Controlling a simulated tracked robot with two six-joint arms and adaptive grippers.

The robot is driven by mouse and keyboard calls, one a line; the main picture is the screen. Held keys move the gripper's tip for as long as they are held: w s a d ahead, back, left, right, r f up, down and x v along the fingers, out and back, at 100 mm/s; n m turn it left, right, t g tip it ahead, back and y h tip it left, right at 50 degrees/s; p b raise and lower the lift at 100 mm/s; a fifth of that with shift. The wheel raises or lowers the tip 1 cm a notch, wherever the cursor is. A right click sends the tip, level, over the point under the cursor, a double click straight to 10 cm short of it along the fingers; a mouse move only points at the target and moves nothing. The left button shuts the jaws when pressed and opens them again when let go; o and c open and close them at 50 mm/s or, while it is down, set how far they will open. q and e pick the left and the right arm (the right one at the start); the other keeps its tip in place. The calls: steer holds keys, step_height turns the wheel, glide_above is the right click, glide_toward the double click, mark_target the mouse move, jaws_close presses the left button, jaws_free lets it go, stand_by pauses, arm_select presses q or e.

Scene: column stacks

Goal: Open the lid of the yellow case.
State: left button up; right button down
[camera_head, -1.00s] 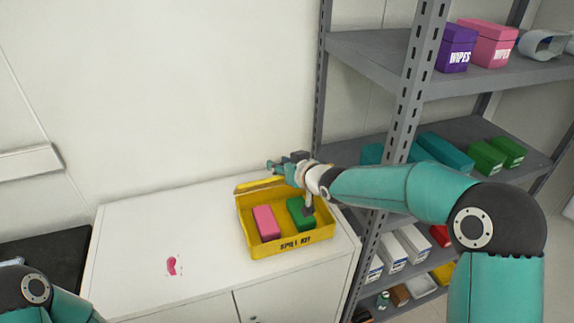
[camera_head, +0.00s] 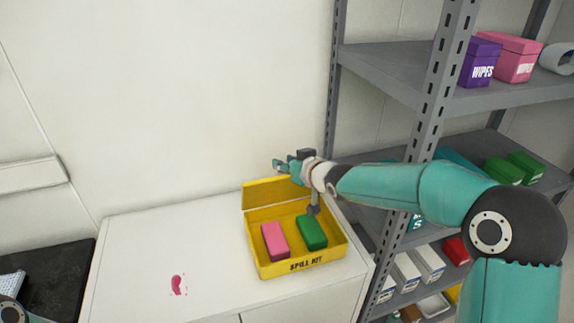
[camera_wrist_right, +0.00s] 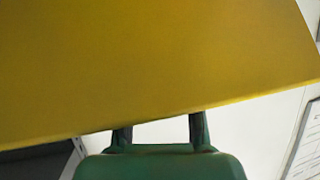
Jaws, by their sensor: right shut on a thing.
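The yellow case (camera_head: 262,262), marked SPILL KIT, sits on the white cabinet. Its lid (camera_head: 262,197) stands raised along the back edge, so the inside shows. A pink block (camera_head: 275,241) and a green block (camera_head: 312,232) lie in it. My right gripper (camera_head: 281,165) is at the top of the lid, shut on it. In the right wrist view the yellow lid (camera_wrist_right: 150,65) fills the upper part and hides the fingertips. My left gripper is out of view.
The white cabinet top (camera_head: 205,235) is clear except for a pink spill (camera_head: 178,285) left of the case. A grey shelf rack (camera_head: 385,75) with boxes stands close on the right. A dark surface (camera_head: 55,275) lies at the left.

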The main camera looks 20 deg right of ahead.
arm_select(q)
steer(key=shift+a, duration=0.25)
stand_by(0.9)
